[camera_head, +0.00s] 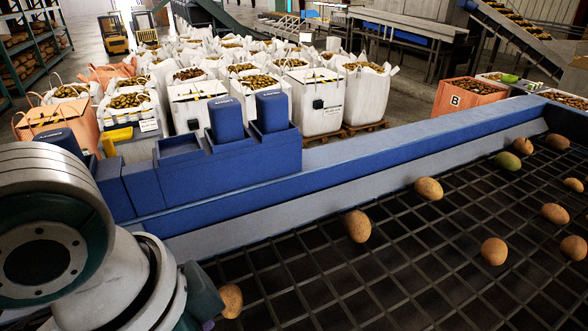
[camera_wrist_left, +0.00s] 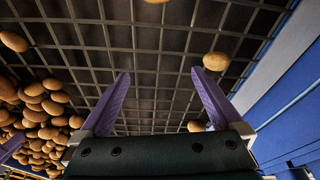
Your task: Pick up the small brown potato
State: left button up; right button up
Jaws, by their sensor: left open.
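Several brown potatoes lie apart on the dark grid belt (camera_head: 400,279) in the head view. A brown one (camera_head: 230,300) is beside my left arm, others lie mid-belt (camera_head: 357,226) and by the side wall (camera_head: 428,188). I cannot tell which is the small one meant. My left gripper (camera_wrist_left: 160,76) points at the grid with purple fingers wide apart and nothing between them. One potato (camera_wrist_left: 216,61) is just beyond its right fingertip, another (camera_wrist_left: 195,126) shows beside the right finger's base. A purple piece at the wrist view's left edge may be my right gripper.
A blue and grey side wall (camera_head: 330,165) runs along the belt's far side. A greenish potato (camera_head: 508,161) lies at the right. A dense potato pile (camera_wrist_left: 40,115) fills the wrist view's left. White bags (camera_head: 320,100) stand behind the wall. Much of the grid is bare.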

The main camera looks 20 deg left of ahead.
aim_at(227, 294)
jog(key=shift+f, duration=0.1)
pick_arm(q)
jog(key=w+a+m, duration=0.1)
jog(key=w+a, duration=0.1)
jog(key=w, duration=0.1)
jog(key=w+a+m+g+y, duration=0.1)
jog(key=w+a, duration=0.1)
jog(key=w, duration=0.1)
jog(key=w+a+m+g, duration=0.1)
jog(key=w+a, duration=0.1)
jog(key=w, duration=0.2)
jog(key=shift+a+r, duration=0.1)
jog(key=shift+r, duration=0.25)
jog(key=shift+a+f, duration=0.15)
jog(key=shift+f, duration=0.05)
notch_tip(227, 294, down, 5)
jog(key=shift+f, duration=0.15)
pick_arm(e)
jog(key=shift+d, duration=0.1)
pick_arm(q)
jog(key=f+b, duration=0.3)
jog(key=f, duration=0.1)
jog(key=shift+a+f+b, duration=0.15)
jog(key=shift+a+b, duration=0.05)
jog(key=shift+b, duration=0.15)
pick_arm(e)
notch_tip(227, 294, down, 4)
jog(key=shift+r, duration=0.35)
